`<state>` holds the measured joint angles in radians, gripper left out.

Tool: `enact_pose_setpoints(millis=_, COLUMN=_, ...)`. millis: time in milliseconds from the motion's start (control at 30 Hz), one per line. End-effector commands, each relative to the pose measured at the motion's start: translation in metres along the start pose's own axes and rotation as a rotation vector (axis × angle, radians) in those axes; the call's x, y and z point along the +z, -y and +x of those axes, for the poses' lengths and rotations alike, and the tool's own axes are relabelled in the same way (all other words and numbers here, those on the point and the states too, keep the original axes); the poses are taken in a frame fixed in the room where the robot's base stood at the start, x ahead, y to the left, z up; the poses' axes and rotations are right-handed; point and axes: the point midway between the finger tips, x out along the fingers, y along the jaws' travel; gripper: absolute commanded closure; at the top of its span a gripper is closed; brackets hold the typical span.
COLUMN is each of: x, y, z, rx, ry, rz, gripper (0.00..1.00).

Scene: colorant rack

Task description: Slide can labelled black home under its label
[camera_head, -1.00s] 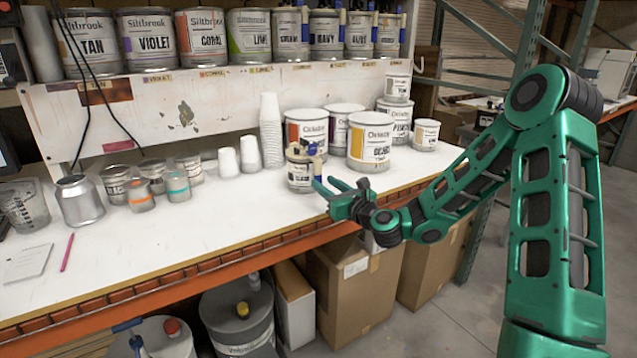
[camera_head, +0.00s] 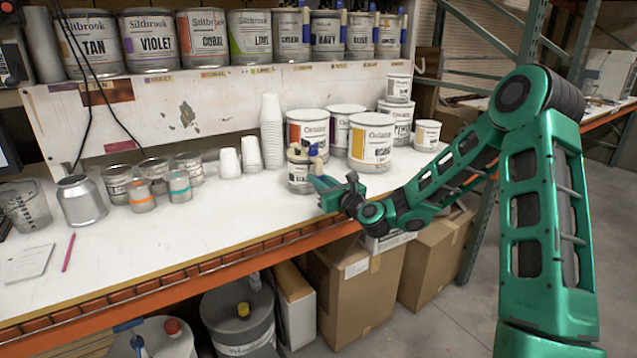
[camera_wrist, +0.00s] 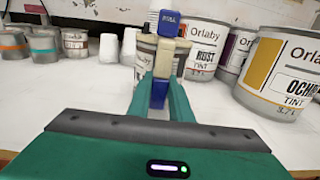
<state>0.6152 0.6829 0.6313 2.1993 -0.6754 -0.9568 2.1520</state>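A small pale can (camera_head: 298,176) with a blue-and-cream handle stands on the white bench, in front of larger Orlaby cans. Its label is partly covered and too small to read for sure. In the wrist view the blue-and-cream handle (camera_wrist: 164,50) rises upright before the can (camera_wrist: 146,52) and hides its middle. My gripper (camera_head: 326,192) is at the can's front right. In the wrist view my gripper's fingers (camera_wrist: 159,92) lie close along both sides of the handle's lower blue part, with no clear gap. The shelf label strip (camera_head: 262,71) runs under a row of Siltbrook cans.
Orlaby cans, including the ochre one (camera_head: 371,142), crowd behind and right of the small can. Cup stacks (camera_head: 271,132) stand behind left.

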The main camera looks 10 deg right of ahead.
Motion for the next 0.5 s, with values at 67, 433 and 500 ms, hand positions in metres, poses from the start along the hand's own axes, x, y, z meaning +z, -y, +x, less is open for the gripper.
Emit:
enact_pose_setpoints(millis=67, x=-0.0001, y=-0.0003, z=-0.0001, rx=0.001, ry=0.0, rz=0.0, gripper=1.0)
enact_pose_setpoints(millis=433, x=0.0065, y=-0.0004, z=0.0, rx=0.001, ry=0.002, rz=0.001, gripper=1.0)
enact_pose_setpoints(millis=500, x=0.0084, y=-0.0003, z=0.0, rx=0.0, ry=0.003, rz=0.0, gripper=1.0)
